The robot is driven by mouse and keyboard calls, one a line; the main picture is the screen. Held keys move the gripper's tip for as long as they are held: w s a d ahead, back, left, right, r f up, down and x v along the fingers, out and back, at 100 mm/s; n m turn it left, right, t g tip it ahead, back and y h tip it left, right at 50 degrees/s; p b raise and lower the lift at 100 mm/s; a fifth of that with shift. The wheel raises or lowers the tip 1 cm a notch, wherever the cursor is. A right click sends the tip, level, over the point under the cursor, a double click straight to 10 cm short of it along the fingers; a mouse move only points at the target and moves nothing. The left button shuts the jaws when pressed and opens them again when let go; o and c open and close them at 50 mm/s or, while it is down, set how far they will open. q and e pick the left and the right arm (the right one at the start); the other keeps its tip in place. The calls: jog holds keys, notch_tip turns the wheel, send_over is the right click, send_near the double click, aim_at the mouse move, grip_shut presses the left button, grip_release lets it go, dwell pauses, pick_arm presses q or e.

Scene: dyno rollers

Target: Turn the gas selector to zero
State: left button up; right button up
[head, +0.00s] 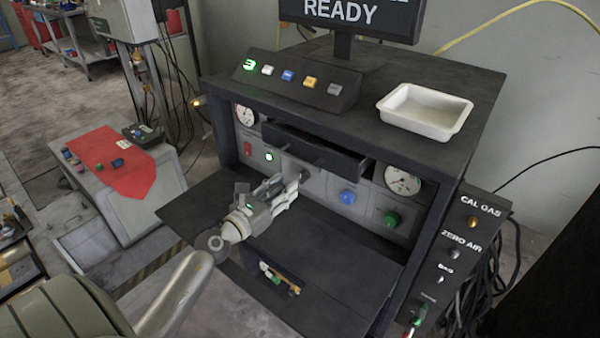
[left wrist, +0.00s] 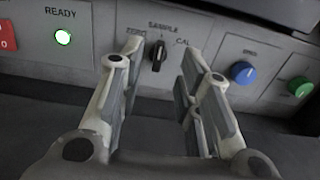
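The gas selector is a small black knob (left wrist: 158,55) on the grey front panel of the bench, below the labels ZERO, SAMPLE and CAL. Its upright grip points roughly up, toward SAMPLE, with ZERO on its left. My left gripper (left wrist: 160,82) is open, its two pale fingers on either side of the knob in the picture, with visible gaps. Contact does not show. In the head view, my left gripper (head: 291,189) reaches toward the panel over the dark shelf, and the knob (head: 306,175) is partly behind it. My right gripper is not in view.
A drawer (head: 315,150) juts out above the selector. A blue knob (head: 347,196) and a green knob (head: 391,219) are to its right, a lit green READY lamp (left wrist: 63,37) to its left. The dark shelf (head: 340,255) lies below. A white tray (head: 425,110) stands on top.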

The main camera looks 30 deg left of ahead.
aim_at(300, 174)
pick_arm(q)
jog(key=w, duration=0.7)
jog(key=shift+d+f, duration=0.1)
jog(key=shift+d, duration=0.2)
grip_shut()
